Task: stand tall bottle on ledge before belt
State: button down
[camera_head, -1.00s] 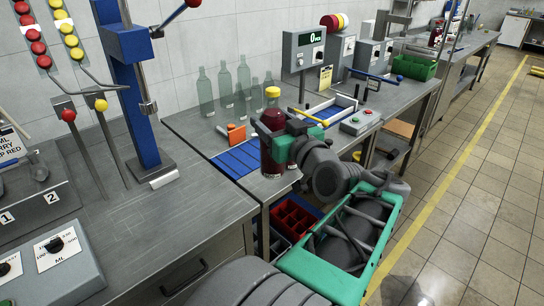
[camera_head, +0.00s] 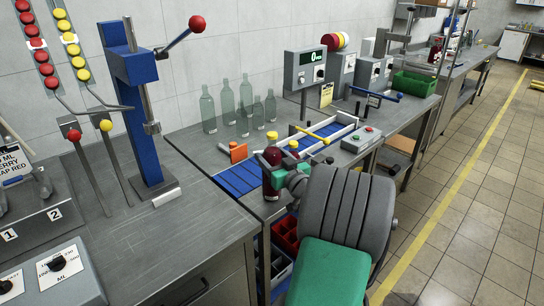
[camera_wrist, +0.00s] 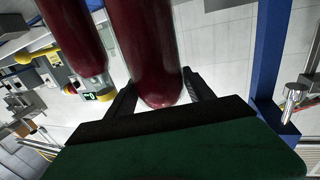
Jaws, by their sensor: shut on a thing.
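The tall bottle (camera_head: 272,157) has a yellow cap and dark red contents. It looks upright at the near side of the blue belt (camera_head: 238,181). My gripper (camera_head: 280,180) is shut on it, and my wrist partly hides it in the head view. In the wrist view the red bottle (camera_wrist: 148,50) stands between the two fingers (camera_wrist: 160,98). I cannot tell whether its base touches the ledge. A second red bottle (camera_wrist: 75,35) shows beside it in the wrist view.
Several clear empty bottles (camera_head: 246,98) stand at the back by the wall. An orange piece (camera_head: 238,152) lies beside the belt. A button box (camera_head: 361,139) and a green crate (camera_head: 414,85) are to the right.

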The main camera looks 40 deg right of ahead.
jog(key=shift+b, duration=0.3)
jog(key=shift+c, duration=1.9)
grip_release()
jog(key=shift+f, duration=0.1)
jog(key=shift+r+p, duration=0.2)
jog(key=shift+p, duration=0.15)
jog(key=b+v, duration=0.2)
jog(key=v, duration=1)
jog(key=shift+a, duration=0.1)
